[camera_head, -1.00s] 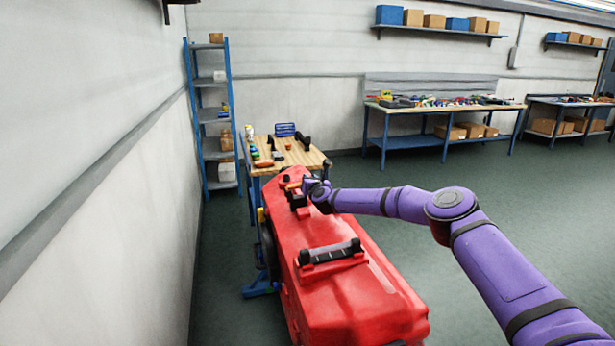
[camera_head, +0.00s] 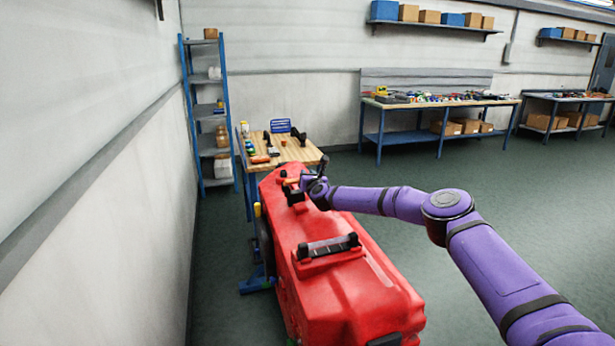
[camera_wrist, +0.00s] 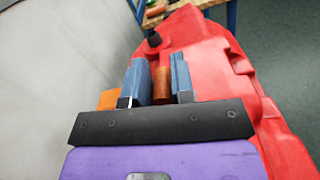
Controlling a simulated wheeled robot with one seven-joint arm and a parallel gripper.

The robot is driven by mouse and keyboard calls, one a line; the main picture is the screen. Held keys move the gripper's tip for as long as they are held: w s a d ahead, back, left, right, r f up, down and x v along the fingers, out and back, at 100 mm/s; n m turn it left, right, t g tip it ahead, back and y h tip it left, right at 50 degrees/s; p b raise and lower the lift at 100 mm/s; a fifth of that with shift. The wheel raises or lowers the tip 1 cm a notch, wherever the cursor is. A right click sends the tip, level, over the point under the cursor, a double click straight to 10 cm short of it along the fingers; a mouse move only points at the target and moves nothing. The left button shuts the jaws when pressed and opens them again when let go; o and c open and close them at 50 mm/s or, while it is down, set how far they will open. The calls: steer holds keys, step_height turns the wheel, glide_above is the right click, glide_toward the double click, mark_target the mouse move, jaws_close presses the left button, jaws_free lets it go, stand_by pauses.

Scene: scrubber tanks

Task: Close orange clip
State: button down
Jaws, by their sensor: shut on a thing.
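The red tank (camera_head: 345,285) stands in front of me, with black fittings on its top. The orange clip (camera_head: 290,180) is at the tank's far end. My gripper (camera_head: 313,183) is at that end, beside the clip. In the wrist view my gripper (camera_wrist: 158,66) has its two blue-grey fingers on either side of an orange-brown piece of the clip (camera_wrist: 161,84), shut on it. Another orange part (camera_wrist: 108,99) shows left of the left finger. The clip's lower part is hidden behind the gripper's dark bar.
A wooden-topped table (camera_head: 290,152) with small items stands just beyond the tank. A blue shelf rack (camera_head: 207,110) is at the left wall. A long workbench (camera_head: 440,103) is at the back. The floor right of the tank is clear.

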steer(key=c, duration=1.1)
jaws_free()
step_height(320, 180, down, 2)
steer(key=shift+s+f, duration=0.1)
steer(key=shift+s, duration=0.05)
steer(key=shift+o, duration=0.7)
steer(key=shift+s+a, duration=0.1)
steer(key=shift+a, duration=0.05)
steer(key=shift+s+d, duration=0.2)
steer(key=shift+s, duration=0.3)
steer(key=v, duration=0.3)
steer(key=r+v, duration=0.1)
steer(key=v, duration=0.5)
steer(key=shift+s+d+r, duration=0.15)
steer(key=shift+d+r, duration=0.15)
steer(key=shift+r, duration=0.1)
